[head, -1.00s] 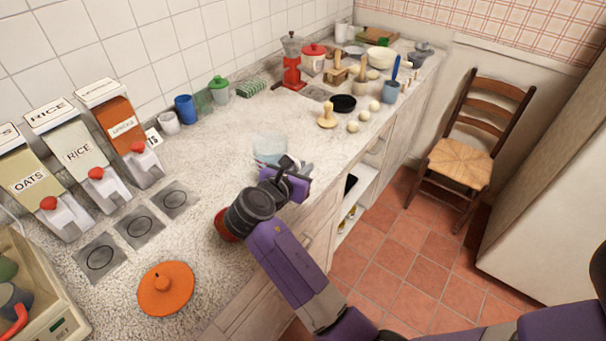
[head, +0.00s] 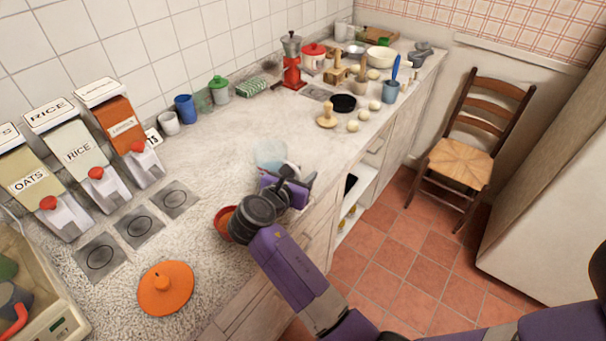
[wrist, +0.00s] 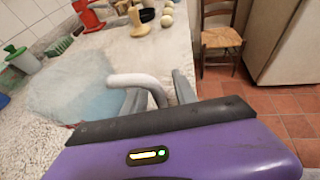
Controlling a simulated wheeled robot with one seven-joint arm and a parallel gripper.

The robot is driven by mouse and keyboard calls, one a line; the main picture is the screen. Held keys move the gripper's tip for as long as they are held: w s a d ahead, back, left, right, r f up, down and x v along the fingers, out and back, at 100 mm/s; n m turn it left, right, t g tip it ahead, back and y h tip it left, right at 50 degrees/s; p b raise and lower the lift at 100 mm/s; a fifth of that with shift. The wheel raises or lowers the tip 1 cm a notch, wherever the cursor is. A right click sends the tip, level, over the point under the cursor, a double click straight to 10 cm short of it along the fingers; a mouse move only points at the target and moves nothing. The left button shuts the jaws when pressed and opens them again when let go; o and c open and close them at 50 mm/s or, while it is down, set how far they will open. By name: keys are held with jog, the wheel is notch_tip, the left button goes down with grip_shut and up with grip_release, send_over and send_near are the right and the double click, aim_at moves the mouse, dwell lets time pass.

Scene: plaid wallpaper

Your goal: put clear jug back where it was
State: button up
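The clear jug (head: 268,154) stands on the counter, pale bluish and see-through, just beyond my gripper (head: 290,182) in the head view. In the wrist view the jug (wrist: 75,85) fills the left side, and its whitish curved handle (wrist: 135,80) reaches toward my gripper (wrist: 158,95). The two grey fingers are apart, one on each side of the handle's lower end. I see no clear contact with the handle. The jug's base and part of its near side are hidden.
A red bowl (head: 222,222) sits close beside my wrist. An orange lid (head: 166,288) lies nearer on the counter (head: 210,160). OATS and RICE dispensers (head: 75,150) stand left. A wooden stamp (head: 326,118), pale balls and a black dish (head: 343,103) lie farther back. Counter left of the jug is clear.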

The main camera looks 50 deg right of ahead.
jog(key=v, duration=1.2)
jog(key=shift+b, duration=0.4)
jog(key=shift+r, duration=0.1)
